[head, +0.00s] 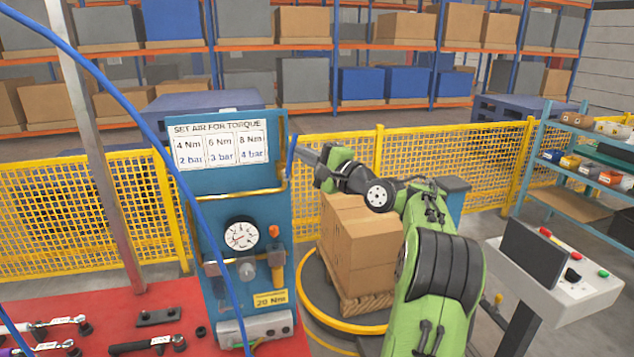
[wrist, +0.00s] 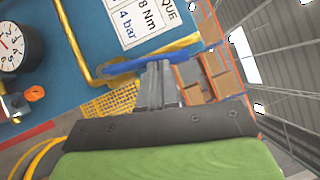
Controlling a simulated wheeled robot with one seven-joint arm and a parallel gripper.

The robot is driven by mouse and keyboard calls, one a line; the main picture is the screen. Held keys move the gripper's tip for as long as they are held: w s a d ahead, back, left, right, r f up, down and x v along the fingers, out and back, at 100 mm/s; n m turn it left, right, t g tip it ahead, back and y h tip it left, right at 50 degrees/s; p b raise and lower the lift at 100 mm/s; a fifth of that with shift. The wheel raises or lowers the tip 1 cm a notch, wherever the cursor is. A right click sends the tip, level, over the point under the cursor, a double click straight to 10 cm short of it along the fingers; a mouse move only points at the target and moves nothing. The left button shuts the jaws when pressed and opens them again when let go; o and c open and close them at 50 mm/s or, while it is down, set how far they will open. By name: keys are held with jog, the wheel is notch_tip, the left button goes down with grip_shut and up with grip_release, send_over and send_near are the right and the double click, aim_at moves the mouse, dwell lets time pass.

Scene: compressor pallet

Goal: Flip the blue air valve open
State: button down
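The blue air valve handle (wrist: 135,64) is a long flat lever on the yellow pipe of the blue panel. It runs nearly crosswise past my fingertips in the wrist view. In the head view the handle (head: 292,152) shows as a thin blue strip at the panel's right edge. My gripper (head: 306,155) points left at it, and its grey fingers (wrist: 158,68) are close together with their tips at the lever. I see no lever between the fingers, and cannot tell whether the tips touch it.
The blue panel (head: 243,210) carries a torque chart (head: 221,146), a round pressure gauge (head: 241,235) and an orange knob (head: 274,231). A red bench (head: 120,312) holds tools. Boxes on a pallet (head: 362,250) stand behind my arm; a control console (head: 560,280) is at right.

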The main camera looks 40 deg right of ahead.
jog(key=shift+w+a+r+p, duration=0.2)
jog(key=shift+a+r+p, duration=0.1)
jog(key=shift+a+p, duration=0.1)
jog(key=shift+w+a, duration=0.1)
dwell(0.4)
